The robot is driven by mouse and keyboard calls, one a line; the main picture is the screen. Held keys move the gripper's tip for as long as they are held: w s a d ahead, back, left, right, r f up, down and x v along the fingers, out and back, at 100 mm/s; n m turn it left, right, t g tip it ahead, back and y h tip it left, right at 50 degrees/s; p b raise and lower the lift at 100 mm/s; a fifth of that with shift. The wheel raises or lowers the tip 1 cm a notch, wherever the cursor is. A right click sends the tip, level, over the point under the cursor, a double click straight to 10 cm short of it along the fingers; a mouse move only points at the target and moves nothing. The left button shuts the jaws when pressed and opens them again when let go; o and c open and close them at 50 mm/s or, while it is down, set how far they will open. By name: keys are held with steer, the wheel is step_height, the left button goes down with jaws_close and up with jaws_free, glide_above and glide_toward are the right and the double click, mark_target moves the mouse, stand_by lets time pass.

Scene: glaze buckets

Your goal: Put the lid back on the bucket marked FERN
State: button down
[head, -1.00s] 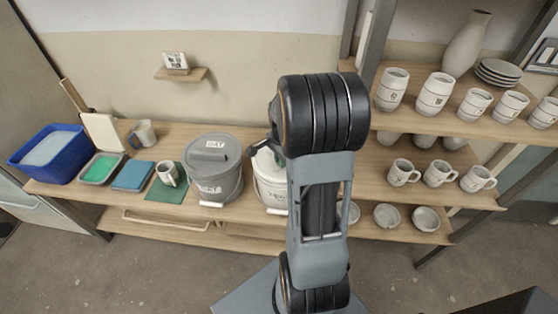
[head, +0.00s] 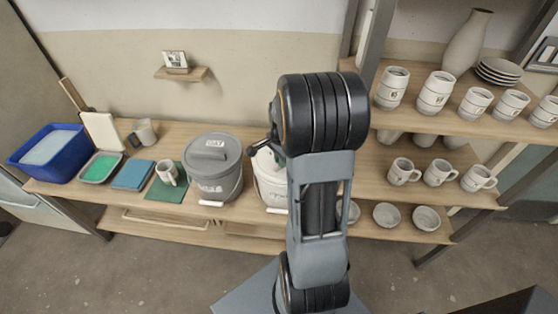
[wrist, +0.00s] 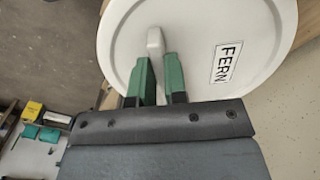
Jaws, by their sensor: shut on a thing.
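A white round lid (wrist: 195,45) labelled FERN fills the upper part of the wrist view. My gripper (wrist: 160,78) has its green fingers shut on the lid's pale handle (wrist: 155,42). In the head view a white bucket (head: 272,188) stands on the bench, partly hidden behind my arm. Its label is too covered to read.
A grey lidded bucket (head: 215,180) stands just left of the white one. Shelves on the right hold several mugs (head: 436,92) and a tall vase (head: 467,40).

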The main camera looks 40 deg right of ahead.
steer(key=c, duration=1.1)
jaws_free()
steer(key=shift+o, duration=0.8)
steer(key=o, duration=0.3)
steer(key=shift+o, duration=0.2)
steer(key=shift+r, duration=0.2)
steer(key=shift+r+p, duration=2.8)
steer(key=shift+r, duration=0.55)
jaws_close()
